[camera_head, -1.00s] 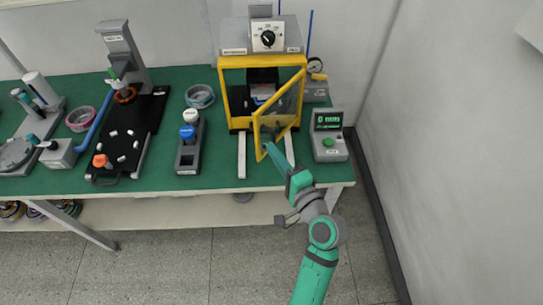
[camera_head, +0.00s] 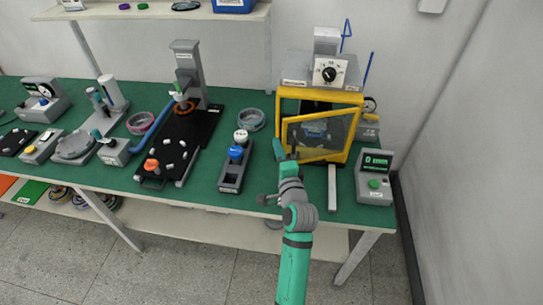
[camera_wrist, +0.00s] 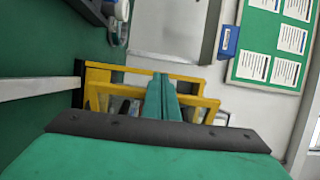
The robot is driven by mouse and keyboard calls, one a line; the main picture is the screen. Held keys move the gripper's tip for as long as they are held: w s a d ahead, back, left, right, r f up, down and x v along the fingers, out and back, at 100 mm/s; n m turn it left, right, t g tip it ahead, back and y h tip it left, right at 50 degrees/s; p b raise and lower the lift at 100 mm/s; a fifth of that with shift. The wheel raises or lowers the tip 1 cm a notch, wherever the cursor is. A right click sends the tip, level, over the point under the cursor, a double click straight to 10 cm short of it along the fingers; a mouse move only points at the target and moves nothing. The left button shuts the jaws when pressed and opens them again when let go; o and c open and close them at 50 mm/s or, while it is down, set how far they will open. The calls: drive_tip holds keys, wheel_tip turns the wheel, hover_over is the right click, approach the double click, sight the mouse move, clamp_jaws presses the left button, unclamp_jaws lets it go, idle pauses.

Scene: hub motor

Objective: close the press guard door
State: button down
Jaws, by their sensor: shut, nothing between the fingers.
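The press (camera_head: 318,90) has a yellow frame and stands at the right of the green bench. Its guard door (camera_head: 318,118), a yellow frame with a clear pane, stands across most of the press front. Its left edge seems a little out from the press frame. My gripper (camera_head: 279,148) is shut and empty at the lower left edge of the door. In the wrist view my shut fingers (camera_wrist: 163,92) overlap the yellow door bars (camera_wrist: 128,90); I cannot tell whether they touch.
A grey box with a green display (camera_head: 375,178) stands right of the press. A grey holder with blue and white knobs (camera_head: 233,173) is left of my gripper. A black plate (camera_head: 190,130) with white pieces lies further left. A wall bounds the right side.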

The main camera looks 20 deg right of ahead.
drive_tip(key=shift+w+h, duration=0.3)
drive_tip(key=shift+w, duration=0.2)
idle(0.8)
drive_tip(key=s+a, duration=0.9)
drive_tip(key=s+d+m+h, duration=0.2)
drive_tip(key=s+d, duration=0.6)
drive_tip(key=s, duration=0.5)
drive_tip(key=x, duration=1.3)
drive_tip(key=shift+w+d+f+g, duration=0.25)
drive_tip(key=shift+w+d+g, duration=0.05)
drive_tip(key=shift+w+d, duration=0.1)
